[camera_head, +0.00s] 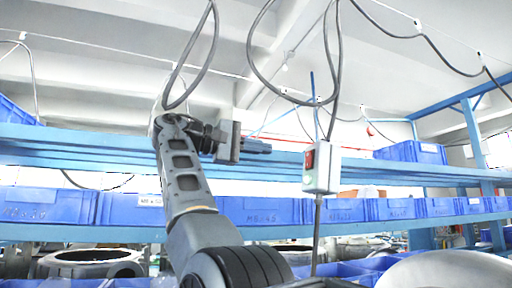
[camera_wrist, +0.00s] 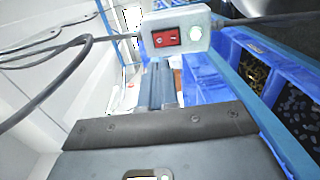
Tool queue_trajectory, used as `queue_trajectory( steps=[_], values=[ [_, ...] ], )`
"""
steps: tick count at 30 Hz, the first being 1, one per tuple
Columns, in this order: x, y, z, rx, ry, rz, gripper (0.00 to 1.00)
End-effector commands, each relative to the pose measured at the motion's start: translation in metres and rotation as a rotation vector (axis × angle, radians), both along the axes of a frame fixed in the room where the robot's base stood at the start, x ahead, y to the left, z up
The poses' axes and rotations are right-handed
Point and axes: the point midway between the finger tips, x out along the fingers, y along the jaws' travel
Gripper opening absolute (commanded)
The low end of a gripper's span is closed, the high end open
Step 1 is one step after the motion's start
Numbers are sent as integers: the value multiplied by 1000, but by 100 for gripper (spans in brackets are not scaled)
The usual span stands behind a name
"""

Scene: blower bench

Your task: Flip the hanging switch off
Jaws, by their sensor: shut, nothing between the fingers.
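The hanging switch is a pale grey box (camera_head: 322,170) on a dark cable, right of centre in the head view. A red rocker (camera_head: 309,160) is on its left-facing side, with a small round pale-green spot below it. In the wrist view the box (camera_wrist: 181,23) lies across the top, with the red rocker (camera_wrist: 166,38) facing me. My gripper (camera_head: 268,147) is shut and empty, pointing right toward the box at about the rocker's height. A gap shows between the fingertips and the box. The fingers (camera_wrist: 158,72) also show below the box in the wrist view.
Blue shelf beams (camera_head: 80,147) run behind my arm, with a row of blue bins (camera_head: 270,210) below. Dark cables (camera_head: 335,60) loop down from above around the box. A pole (camera_head: 317,235) or cable continues below it. Open bins (camera_wrist: 255,65) show at right in the wrist view.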

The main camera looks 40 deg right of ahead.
Motion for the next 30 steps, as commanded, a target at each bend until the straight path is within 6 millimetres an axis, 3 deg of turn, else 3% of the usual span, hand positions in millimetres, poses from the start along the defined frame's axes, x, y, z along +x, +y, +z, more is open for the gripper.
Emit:
queue_trajectory(
  steps=[9, 15, 30],
  values=[
    [-18, -61, -2, 0, 0, -3, 0],
    [-25, -86, -3, -1, 0, -1, 0],
    [-28, -97, -5, -1, 0, 0, 0]
  ],
)
